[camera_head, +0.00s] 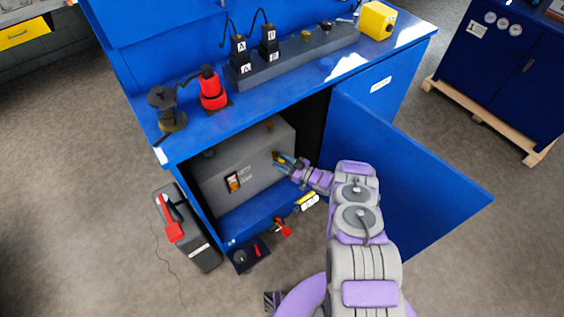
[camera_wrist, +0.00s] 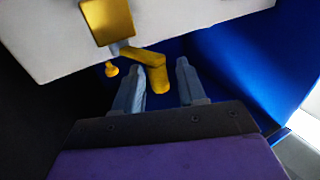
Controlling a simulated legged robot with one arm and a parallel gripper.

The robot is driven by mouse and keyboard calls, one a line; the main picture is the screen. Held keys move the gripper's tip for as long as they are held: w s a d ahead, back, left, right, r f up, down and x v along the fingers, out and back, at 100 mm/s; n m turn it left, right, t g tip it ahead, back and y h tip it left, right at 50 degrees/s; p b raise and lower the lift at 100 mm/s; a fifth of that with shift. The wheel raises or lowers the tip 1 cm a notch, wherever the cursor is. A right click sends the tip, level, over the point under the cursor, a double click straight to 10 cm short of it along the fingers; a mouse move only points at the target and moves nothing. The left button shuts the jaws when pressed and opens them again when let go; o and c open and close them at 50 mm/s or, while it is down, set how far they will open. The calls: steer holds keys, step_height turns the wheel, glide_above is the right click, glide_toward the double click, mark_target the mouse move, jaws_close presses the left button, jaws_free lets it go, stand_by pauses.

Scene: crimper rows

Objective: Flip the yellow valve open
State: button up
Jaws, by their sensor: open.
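The yellow valve (camera_wrist: 146,58) shows in the wrist view, fixed near a yellow square block (camera_wrist: 107,20) on the edge of a pale box. Its bent lever reaches down between my fingertips. My gripper (camera_wrist: 160,75) is open, with one finger on each side of the lever's end; I cannot tell whether either finger touches it. In the head view my gripper (camera_head: 287,165) is at the right end of the grey box (camera_head: 240,172) inside the open blue cabinet. The valve is small there and partly hidden by the fingers.
The open cabinet door (camera_head: 400,175) stands to the right of my arm. The blue bench top (camera_head: 290,85) above holds black plugs, a red connector (camera_head: 212,90) and a yellow box (camera_head: 377,20). A grey case (camera_head: 190,235) and small tools lie on the floor.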

steer(key=v, duration=1.2)
steer(key=shift+p, duration=0.3)
steer(key=shift+c, duration=0.3)
